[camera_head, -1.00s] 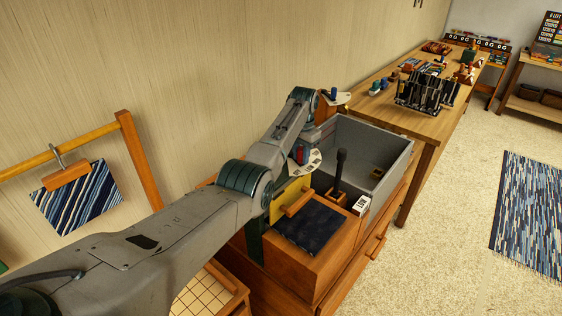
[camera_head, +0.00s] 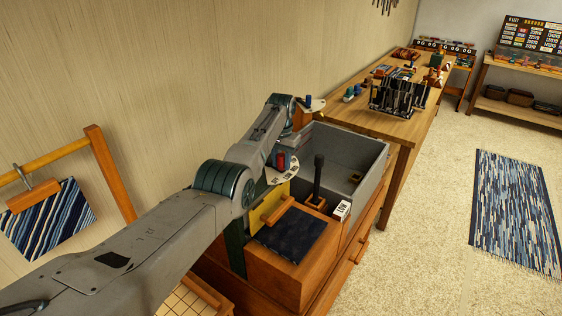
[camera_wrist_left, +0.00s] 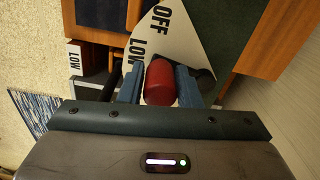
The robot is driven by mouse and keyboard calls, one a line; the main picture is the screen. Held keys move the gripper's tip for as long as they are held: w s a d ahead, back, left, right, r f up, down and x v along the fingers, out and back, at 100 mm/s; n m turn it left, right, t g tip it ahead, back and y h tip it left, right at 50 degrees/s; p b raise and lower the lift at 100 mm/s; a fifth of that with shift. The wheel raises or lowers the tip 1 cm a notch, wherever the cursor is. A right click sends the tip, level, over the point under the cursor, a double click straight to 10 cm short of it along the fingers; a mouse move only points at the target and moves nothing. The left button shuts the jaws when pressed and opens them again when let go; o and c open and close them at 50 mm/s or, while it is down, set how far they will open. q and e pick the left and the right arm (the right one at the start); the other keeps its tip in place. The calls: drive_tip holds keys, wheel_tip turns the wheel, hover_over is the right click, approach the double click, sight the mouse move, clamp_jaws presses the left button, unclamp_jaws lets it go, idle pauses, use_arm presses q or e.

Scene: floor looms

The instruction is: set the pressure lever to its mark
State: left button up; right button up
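A red knob (camera_wrist_left: 160,83) stands over a white fan-shaped plate (camera_wrist_left: 165,42) lettered OFF and LOW in the left wrist view. My left gripper (camera_wrist_left: 160,85) has its blue fingers on both sides of the knob, seemingly closed on it. In the head view the red knob (camera_head: 281,160) shows just below the end of my left arm, over the white plate (camera_head: 284,174). A black upright lever (camera_head: 318,172) stands to the right, beside a white LOW card (camera_head: 342,211). I cannot tell any pointer's exact setting. My right gripper is not in view.
The knob and plate belong to a wooden cabinet with a dark blue pad (camera_head: 292,234) and a grey open bin (camera_head: 345,150). A second white plate with a blue knob (camera_head: 309,101) lies behind.

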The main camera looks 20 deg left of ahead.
use_arm(q)
drive_tip(key=shift+o, duration=1.3)
drive_tip(key=shift+w, duration=0.1)
wheel_tip(320, 180, up, 10)
drive_tip(key=b, duration=0.3)
drive_tip(key=shift+f, duration=0.1)
drive_tip(key=shift+r, duration=0.45)
drive_tip(key=shift+f, duration=0.1)
